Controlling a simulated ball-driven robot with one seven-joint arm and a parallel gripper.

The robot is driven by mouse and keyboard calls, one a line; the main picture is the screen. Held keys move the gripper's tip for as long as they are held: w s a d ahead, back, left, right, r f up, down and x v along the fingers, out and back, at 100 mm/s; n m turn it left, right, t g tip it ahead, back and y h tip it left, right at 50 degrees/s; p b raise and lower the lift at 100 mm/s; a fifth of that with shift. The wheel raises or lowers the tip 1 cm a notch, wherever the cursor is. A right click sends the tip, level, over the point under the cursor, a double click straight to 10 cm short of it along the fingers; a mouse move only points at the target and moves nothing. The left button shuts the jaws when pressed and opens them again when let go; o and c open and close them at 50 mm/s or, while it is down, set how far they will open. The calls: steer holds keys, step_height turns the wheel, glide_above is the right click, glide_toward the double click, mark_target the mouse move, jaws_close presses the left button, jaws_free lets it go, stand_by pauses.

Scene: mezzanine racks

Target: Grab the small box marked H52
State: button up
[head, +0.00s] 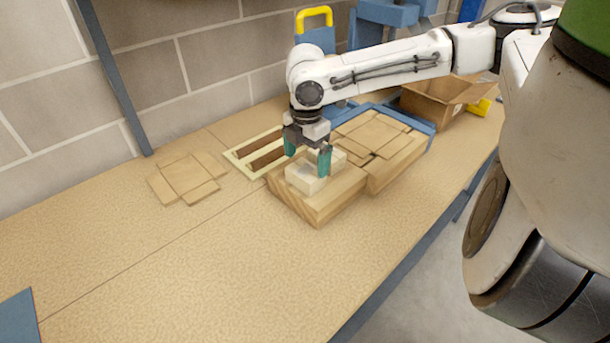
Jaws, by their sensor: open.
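A small pale box (308,184) sits on top of a wooden block (318,206) on the workbench. A greyish patch shows on its top, but no marking such as H52 can be read at this size. My gripper (308,163), with teal fingertips, points down over the box. Its fingers are open, one on the left and one on the right of the box's upper part. I cannot tell whether either finger touches the box. The gripper hides part of the box's far side.
Flat cardboard pieces (186,178) lie on the bench at left. A cream tray with brown slots (238,157) lies behind the block. A larger wooden block (399,168) topped with flat pieces stands at right, and an open cardboard box (437,107) behind it.

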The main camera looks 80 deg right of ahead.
mark_target(306, 170)
steer(key=shift+f, duration=2.35)
steer(key=shift+c, duration=0.5)
steer(key=c, duration=0.6)
